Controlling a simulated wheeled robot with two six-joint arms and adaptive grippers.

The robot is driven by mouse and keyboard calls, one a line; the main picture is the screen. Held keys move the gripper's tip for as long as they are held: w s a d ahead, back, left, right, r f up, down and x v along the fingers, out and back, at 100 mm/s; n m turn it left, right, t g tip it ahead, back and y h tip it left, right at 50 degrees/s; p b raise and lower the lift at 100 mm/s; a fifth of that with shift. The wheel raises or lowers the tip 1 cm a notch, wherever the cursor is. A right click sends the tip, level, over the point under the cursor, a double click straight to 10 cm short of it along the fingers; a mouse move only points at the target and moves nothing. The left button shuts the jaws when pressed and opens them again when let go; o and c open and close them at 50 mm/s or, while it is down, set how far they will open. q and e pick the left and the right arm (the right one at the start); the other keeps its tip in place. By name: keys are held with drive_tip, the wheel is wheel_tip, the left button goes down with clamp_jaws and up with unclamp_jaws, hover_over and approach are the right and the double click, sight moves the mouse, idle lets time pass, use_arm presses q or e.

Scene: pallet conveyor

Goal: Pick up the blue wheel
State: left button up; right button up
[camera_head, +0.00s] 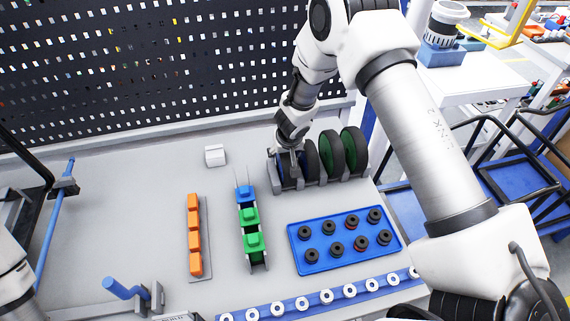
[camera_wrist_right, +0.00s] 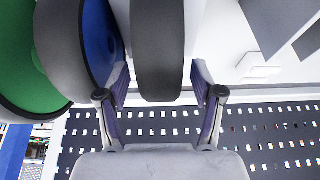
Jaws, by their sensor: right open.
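Several thick black-tyred wheels stand upright in a grey rack (camera_head: 323,182) at the back of the table. My right gripper is open, pointing down at this wheel. In the right wrist view, the wheel's dark tyre (camera_wrist_right: 157,50) stands edge-on between the two open fingers (camera_wrist_right: 160,85), with space visible at the right finger. Another wheel with a blue face (camera_wrist_right: 101,40) is close beside the left finger. My left gripper is out of view.
Green-faced wheels (camera_head: 331,153) stand right of the blue one. A blue tray (camera_head: 296,240) of dark round parts, a rail of green and blue blocks (camera_head: 250,220) and an orange row (camera_head: 194,235) lie in front. A perforated panel (camera_head: 150,70) is behind; a small white block (camera_head: 214,155) is nearby.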

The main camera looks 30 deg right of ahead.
drive_tip(key=shift+s, duration=0.1)
drive_tip(key=c, duration=0.4)
clamp_jaws()
drive_tip(key=shift+r, duration=0.2)
